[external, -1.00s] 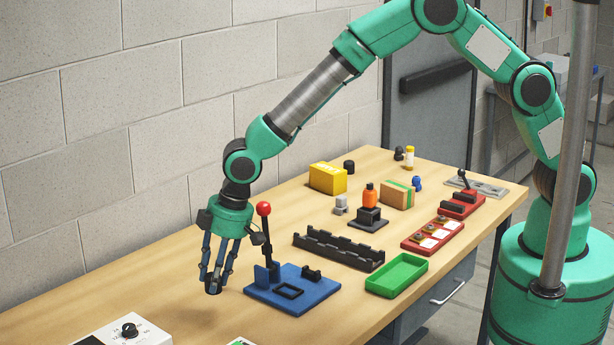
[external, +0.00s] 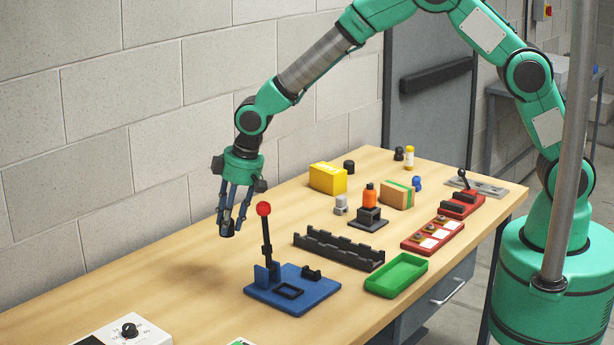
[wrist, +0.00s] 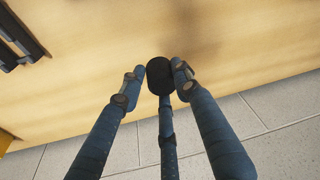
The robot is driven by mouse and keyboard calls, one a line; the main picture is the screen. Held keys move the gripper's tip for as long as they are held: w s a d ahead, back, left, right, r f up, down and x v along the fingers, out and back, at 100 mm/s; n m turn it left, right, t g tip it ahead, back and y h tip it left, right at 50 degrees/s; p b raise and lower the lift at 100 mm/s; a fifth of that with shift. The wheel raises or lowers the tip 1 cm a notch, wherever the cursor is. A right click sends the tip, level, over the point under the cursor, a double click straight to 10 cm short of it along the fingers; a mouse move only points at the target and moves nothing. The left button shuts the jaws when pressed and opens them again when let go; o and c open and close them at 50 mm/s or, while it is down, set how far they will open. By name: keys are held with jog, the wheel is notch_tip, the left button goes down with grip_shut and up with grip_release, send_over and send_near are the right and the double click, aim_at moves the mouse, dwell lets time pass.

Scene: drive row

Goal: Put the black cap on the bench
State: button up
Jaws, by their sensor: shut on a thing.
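My gripper (external: 229,220) is shut on a small round black cap (external: 227,231) and holds it in the air over the bench (external: 150,262), left of the blue press stand. A soft shadow lies on the wood below it. In the wrist view the black cap (wrist: 159,74) sits between my gripper's fingers (wrist: 158,82), with the bench top (wrist: 90,80) behind it. The fingers hide part of the cap in the external view.
A blue stand (external: 292,300) with a red-knobbed lever (external: 264,209) stands close right of my gripper. A black rack (external: 338,249), green tray (external: 396,276) and yellow box (external: 328,178) lie farther right. The wall is behind. Wood at left is clear.

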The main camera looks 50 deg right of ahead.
jog(key=w+d+m+h+p, duration=0.1)
jog(key=w+d+m, duration=0.15)
jog(key=d, duration=1.25)
jog(key=w+d+m+p, duration=0.2)
jog(key=w+d, duration=0.1)
jog(key=d, duration=1.1)
jog(key=w+d+m+h+p, duration=0.1)
jog(key=w+d+m, duration=0.2)
jog(key=d, duration=1.2)
jog(key=s+d+m+h+p, duration=0.1)
jog(key=s+d+m+p, duration=0.35)
jog(key=d, duration=1.35)
jog(key=s+d+m+b, duration=0.1)
jog(key=s+d, duration=0.7)
jog(key=d, duration=1)
jog(key=shift+a+x, duration=0.2)
jog(key=shift+x, duration=0.6)
jog(key=shift+a+x, duration=0.15)
jog(key=shift+x, duration=0.65)
jog(key=shift+a+x, duration=0.2)
jog(key=shift+x, duration=0.6)
jog(key=shift+f, duration=0.15)
